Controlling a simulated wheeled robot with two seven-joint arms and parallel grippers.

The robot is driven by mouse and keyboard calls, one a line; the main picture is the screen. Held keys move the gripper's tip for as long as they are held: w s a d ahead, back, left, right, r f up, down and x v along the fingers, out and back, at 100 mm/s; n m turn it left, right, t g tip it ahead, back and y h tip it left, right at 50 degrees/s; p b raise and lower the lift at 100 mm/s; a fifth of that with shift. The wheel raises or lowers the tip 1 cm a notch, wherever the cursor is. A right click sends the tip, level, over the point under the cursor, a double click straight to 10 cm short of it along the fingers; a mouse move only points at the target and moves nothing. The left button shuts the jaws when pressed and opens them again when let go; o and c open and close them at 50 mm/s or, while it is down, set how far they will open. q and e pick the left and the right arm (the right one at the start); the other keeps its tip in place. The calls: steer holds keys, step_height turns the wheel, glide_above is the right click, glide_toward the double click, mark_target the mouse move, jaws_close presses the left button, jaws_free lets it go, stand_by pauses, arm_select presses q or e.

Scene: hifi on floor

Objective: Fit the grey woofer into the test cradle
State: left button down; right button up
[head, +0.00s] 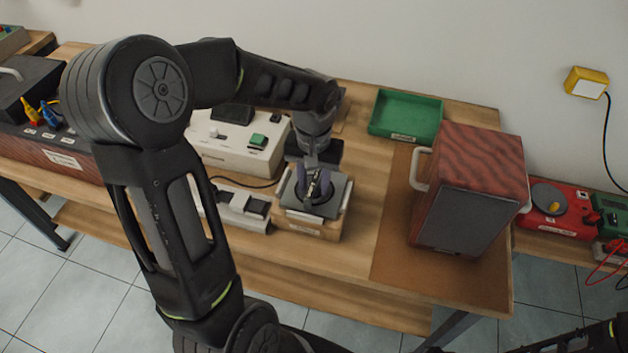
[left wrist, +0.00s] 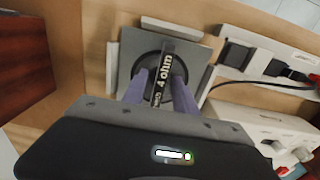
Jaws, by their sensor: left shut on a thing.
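The grey woofer (head: 334,188) has a square grey plate, a dark round centre and a bar marked "4 ohm". It also shows in the left wrist view (left wrist: 130,46). My left gripper (head: 319,186) reaches down from above, its purple-grey fingers shut on the bar from both sides (left wrist: 164,88). The test cradle (head: 302,227) is a wooden block with pale rails around the woofer's plate. The plate lies between these rails; I cannot tell whether it is fully seated. The fingers and wrist hide part of the woofer.
A white device (head: 235,150) and a smaller switch box (head: 240,207) stand left of the cradle. A green tray (head: 405,115) is behind, and a wood-veneer speaker cabinet (head: 470,190) stands to the right. Bare table lies between cradle and cabinet.

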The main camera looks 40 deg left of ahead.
arm_select(q)
steer(key=shift+r, duration=0.1)
steer(key=c, duration=1.1)
jaws_free()
steer(key=shift+o, duration=1.1)
step_height(320, 180, up, 8)
steer(key=shift+f, duration=0.1)
